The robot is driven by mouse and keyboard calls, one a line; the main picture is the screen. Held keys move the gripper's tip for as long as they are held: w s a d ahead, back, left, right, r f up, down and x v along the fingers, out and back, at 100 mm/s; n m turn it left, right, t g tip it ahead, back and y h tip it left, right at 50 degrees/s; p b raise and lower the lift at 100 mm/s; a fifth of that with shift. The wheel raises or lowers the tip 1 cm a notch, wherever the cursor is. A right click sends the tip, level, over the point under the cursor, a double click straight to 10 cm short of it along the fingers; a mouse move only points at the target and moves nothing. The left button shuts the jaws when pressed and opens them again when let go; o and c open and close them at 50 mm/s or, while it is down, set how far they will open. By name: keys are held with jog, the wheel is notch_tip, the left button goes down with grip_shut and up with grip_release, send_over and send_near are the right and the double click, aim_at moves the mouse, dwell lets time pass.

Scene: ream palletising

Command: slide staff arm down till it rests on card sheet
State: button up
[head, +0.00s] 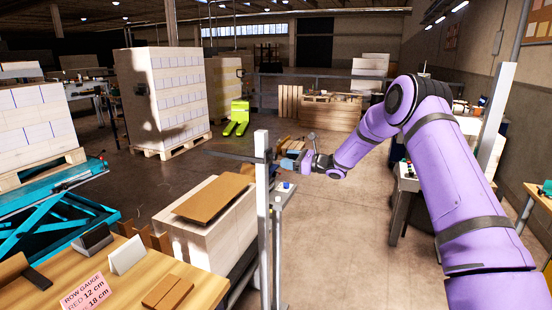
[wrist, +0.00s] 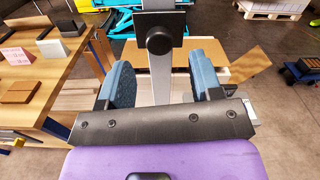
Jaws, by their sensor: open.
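The staff is an upright pale post (head: 263,225) beside a stack of reams. Its arm, a dark flat bar (head: 232,157), reaches left from the post, with a clear gap above the brown card sheet (head: 215,198) on the stack. In the wrist view, a dark plate with a round black knob (wrist: 158,40) sits on the post. My gripper (head: 288,161) is just right of the post at about the bar's height. In the wrist view its blue fingers (wrist: 162,75) are apart with nothing gripped, the knob ahead between them. The bar is not clearly visible there.
A wooden table (head: 205,290) with a pink row gauge card (head: 85,292) stands front left. A teal lift (head: 55,210) and pallet stacks (head: 165,100) are further left and behind. Open floor (head: 335,240) lies right of the post.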

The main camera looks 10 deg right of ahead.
aim_at(277, 157)
jog(key=shift+x, duration=2.7)
grip_shut()
